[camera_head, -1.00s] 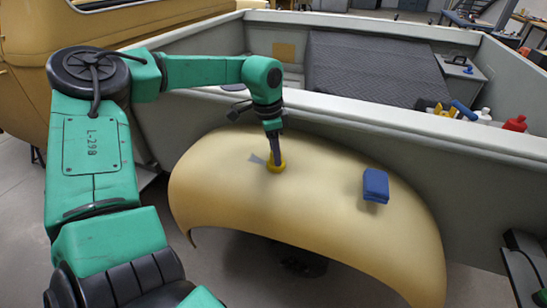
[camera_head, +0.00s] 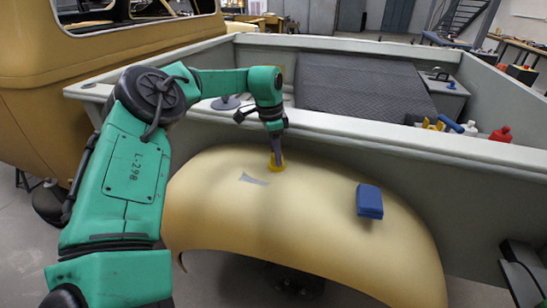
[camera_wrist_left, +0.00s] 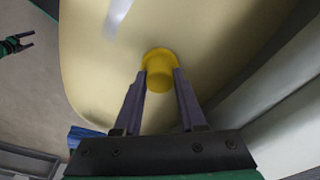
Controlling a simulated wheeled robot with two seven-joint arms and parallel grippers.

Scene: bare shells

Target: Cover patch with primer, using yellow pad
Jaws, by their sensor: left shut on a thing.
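My left gripper (camera_head: 274,152) is shut on the yellow pad (camera_head: 277,163), a round piece with a flared face. The pad is at the upper part of the tan curved fender (camera_head: 320,225); I cannot tell whether it touches. The grey patch (camera_head: 254,179) lies bare on the fender, left of and nearer than the pad. In the left wrist view the pad (camera_wrist_left: 159,70) sits between the fingers (camera_wrist_left: 158,95), and the patch (camera_wrist_left: 118,15) shows pale at the top. My right gripper (camera_wrist_left: 28,42) appears at that view's left edge, with its fingers apart.
A blue block (camera_head: 369,201) rests on the fender to the right. Behind stands a grey truck bed wall (camera_head: 380,140), with white and red bottles (camera_head: 501,134) and yellow items on its far side. A tan cab (camera_head: 60,100) is at the left.

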